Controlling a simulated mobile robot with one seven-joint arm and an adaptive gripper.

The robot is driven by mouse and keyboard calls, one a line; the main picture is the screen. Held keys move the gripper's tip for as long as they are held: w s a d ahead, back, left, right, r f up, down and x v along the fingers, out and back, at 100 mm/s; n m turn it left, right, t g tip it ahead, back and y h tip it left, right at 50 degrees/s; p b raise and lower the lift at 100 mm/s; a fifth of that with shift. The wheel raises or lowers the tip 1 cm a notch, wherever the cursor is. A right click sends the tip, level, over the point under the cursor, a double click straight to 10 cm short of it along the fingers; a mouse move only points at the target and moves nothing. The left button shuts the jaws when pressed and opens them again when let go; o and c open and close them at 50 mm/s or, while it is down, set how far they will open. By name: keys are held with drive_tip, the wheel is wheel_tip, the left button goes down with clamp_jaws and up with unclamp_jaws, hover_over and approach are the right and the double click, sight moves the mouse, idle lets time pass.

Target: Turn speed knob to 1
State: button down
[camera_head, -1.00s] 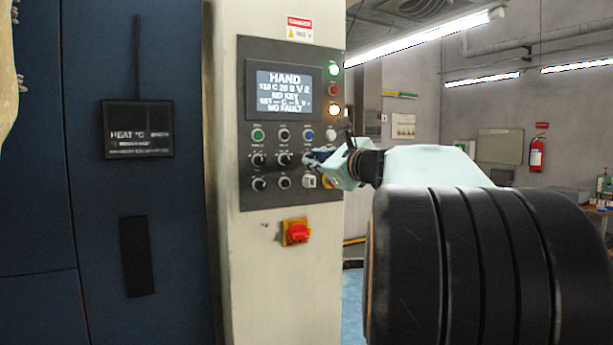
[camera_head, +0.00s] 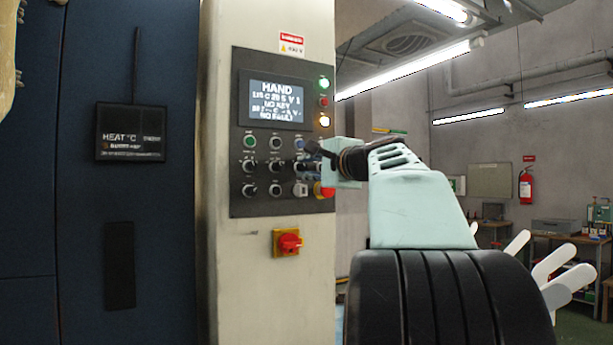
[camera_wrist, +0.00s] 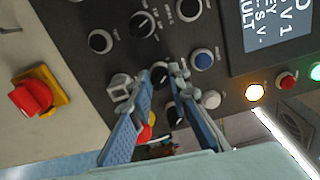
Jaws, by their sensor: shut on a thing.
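The control panel (camera_head: 240,180) on the pale column carries rows of buttons and knobs. My gripper (camera_head: 304,165) reaches in from the right and covers some of the middle row. In the wrist view my gripper's two blue fingers (camera_wrist: 162,78) are closed around a small dark knob (camera_wrist: 160,71), the third in its row. Its label and pointer are too small or hidden to read, so I cannot confirm it is the speed knob. The screen (camera_head: 276,100) reads HAND, with "V 1" ending its second line; the screen's end in the wrist view (camera_wrist: 270,25) also shows V 1.
Another knob (camera_wrist: 142,25), a white switch (camera_wrist: 121,88) and a blue button (camera_wrist: 203,59) sit close around my fingers. A red emergency stop (camera_wrist: 148,124) is partly behind them. A red rotary switch (camera_head: 288,242) juts out below the panel.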

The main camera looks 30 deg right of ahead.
drive_tip(key=shift+n, duration=0.6)
drive_tip(key=c, duration=1.8)
unclamp_jaws()
drive_tip(key=s, duration=0.7)
drive_tip(key=shift+s+a, duration=0.2)
drive_tip(key=shift+a, duration=0.1)
